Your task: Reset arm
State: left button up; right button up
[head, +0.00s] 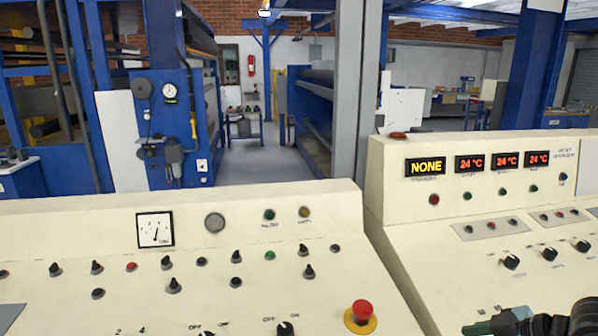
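Part of my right arm, dark grey and black, shows at the bottom right corner of the head view, over the lower edge of the right control panel (470,260). What may be my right gripper (512,320) is cut off by the frame's bottom edge, and its fingers cannot be made out. My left arm and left gripper are not in view. No held object is visible.
The cream left console (330,215) carries knobs, a gauge (155,229) and a red emergency stop button (361,312) on a yellow base. The right panel has a display reading NONE (425,167) and three temperature displays. Blue machines (170,110) and an aisle lie behind.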

jog(key=s+a+f+g, duration=0.3)
jog(key=s+a+f, duration=0.9)
jog(key=a+f, duration=0.35)
jog(key=s+d+f+m+g+h, duration=0.2)
jog(key=s+f+m+h, duration=0.15)
jog(key=s, duration=0.55)
jog(key=s+d+f+m+g+h, duration=0.1)
jog(key=s+d+f+m+h, duration=0.2)
jog(key=s, duration=0.7)
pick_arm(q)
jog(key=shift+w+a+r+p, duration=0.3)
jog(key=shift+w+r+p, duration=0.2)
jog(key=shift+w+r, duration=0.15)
pick_arm(e)
jog(key=w+a+f+t+y, duration=0.2)
jog(key=w+a+f+t, duration=0.1)
jog(key=w+f+t, duration=0.4)
jog(key=shift+f+m+t+y, duration=0.35)
jog(key=shift+f+t, duration=0.15)
jog(key=shift+f, duration=0.25)
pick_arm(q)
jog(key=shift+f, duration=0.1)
pick_arm(e)
jog(key=shift+w+a, duration=0.1)
